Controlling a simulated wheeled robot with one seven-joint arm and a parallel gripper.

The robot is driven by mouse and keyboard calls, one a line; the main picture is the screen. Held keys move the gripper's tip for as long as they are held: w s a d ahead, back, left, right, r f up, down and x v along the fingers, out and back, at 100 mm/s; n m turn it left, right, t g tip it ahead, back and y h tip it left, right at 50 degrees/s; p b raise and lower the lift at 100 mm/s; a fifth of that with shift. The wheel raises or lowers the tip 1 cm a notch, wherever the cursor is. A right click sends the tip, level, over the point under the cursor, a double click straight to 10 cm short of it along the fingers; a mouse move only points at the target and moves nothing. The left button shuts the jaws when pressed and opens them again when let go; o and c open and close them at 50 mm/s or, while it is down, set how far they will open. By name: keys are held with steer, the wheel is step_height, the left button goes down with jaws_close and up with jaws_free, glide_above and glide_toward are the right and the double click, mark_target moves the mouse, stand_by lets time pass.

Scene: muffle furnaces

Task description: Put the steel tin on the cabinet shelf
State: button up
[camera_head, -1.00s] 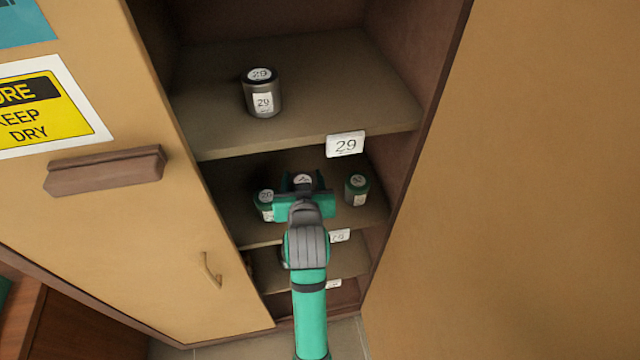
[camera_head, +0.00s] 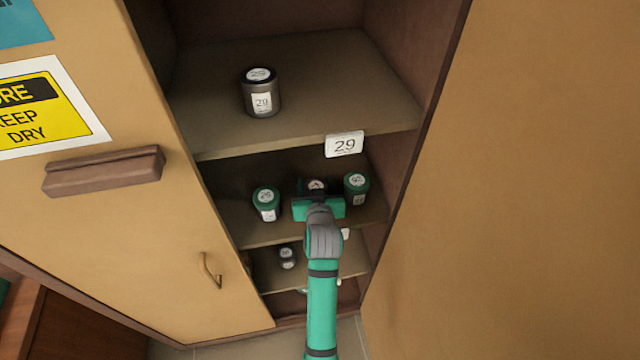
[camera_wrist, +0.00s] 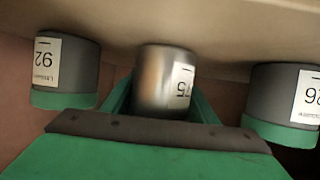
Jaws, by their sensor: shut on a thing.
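The steel tin shows in the wrist view (camera_wrist: 160,82) as a bare metal cylinder with a white label. My gripper (camera_wrist: 160,108) is shut on it, one green finger on each side. In the head view my gripper (camera_head: 318,202) is inside the cabinet at the second shelf (camera_head: 235,218), and only the top of the steel tin (camera_head: 317,185) shows above it. The tin is upright between two green-lidded tins, apart from both. The wrist view is upside down; the tin's base is at or very near the shelf board, but I cannot tell whether it touches.
A green-lidded tin (camera_head: 266,203) stands left of my gripper and another (camera_head: 356,186) stands close on its right. A small tin (camera_head: 286,257) is on a lower shelf.

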steer(key=shift+d+f, duration=0.1)
steer(key=shift+d, duration=0.1)
steer(key=o, duration=1.1)
steer(key=shift+o, duration=0.5)
steer(key=shift+d, duration=0.1)
steer(key=shift+w, duration=0.1)
